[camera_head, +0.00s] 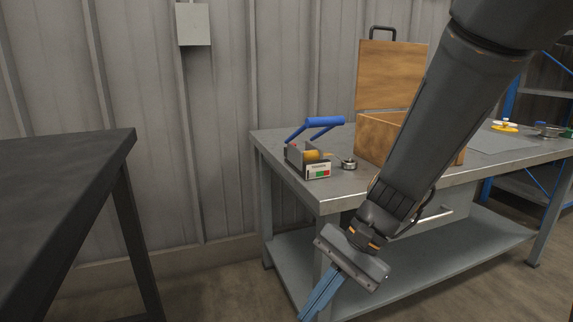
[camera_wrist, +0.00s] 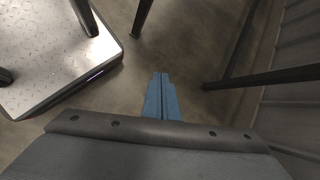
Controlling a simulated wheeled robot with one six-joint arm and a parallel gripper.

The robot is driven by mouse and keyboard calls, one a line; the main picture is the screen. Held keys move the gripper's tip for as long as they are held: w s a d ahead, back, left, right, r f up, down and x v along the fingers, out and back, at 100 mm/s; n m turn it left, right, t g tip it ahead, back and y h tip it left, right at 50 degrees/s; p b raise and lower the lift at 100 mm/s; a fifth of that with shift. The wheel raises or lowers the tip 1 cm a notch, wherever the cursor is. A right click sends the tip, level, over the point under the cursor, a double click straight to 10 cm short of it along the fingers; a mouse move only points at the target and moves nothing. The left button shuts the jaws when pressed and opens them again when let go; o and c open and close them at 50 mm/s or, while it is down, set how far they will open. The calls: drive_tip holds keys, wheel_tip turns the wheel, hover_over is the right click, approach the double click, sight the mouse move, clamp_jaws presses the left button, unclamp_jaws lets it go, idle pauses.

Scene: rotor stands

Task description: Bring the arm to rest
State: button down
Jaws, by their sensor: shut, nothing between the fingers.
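My gripper (camera_head: 318,298) hangs at the end of my arm, in front of the near corner of the grey workbench in the head view. Its blue fingers point down and to the left, past the bench's front edge. In the wrist view my gripper (camera_wrist: 162,82) shows its blue fingers pressed together with nothing between them, above bare floor. My arm comes down from the upper right of the head view and hides part of the workbench and the wooden box.
The grey workbench (camera_head: 318,195) carries a blue-handled device (camera_head: 308,160), a small metal part (camera_head: 348,164) and an open wooden box (camera_head: 372,137). A yellow item (camera_head: 504,126) lies farther right. A dark table (camera_head: 60,170) stands at left. Floor between them is clear.

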drive_tip(key=s+a+n+t+h, duration=0.3)
drive_tip(key=s+a+n+h, duration=0.45)
drive_tip(key=n, duration=0.75)
drive_tip(key=s+d+r+m+p, duration=0.1)
drive_tip(key=d+r+m+p, duration=0.2)
drive_tip(key=d+r+p, duration=0.8)
drive_tip(key=s+d+r+m+p, duration=0.1)
drive_tip(key=d+r+m+p, duration=0.2)
drive_tip(key=d+r+p, duration=0.8)
wheel_tip(320, 180, up, 5)
drive_tip(key=p, duration=0.7)
drive_tip(key=shift+m+y+p, duration=0.3)
drive_tip(key=shift+m+y, duration=0.05)
drive_tip(key=shift+m, duration=0.05)
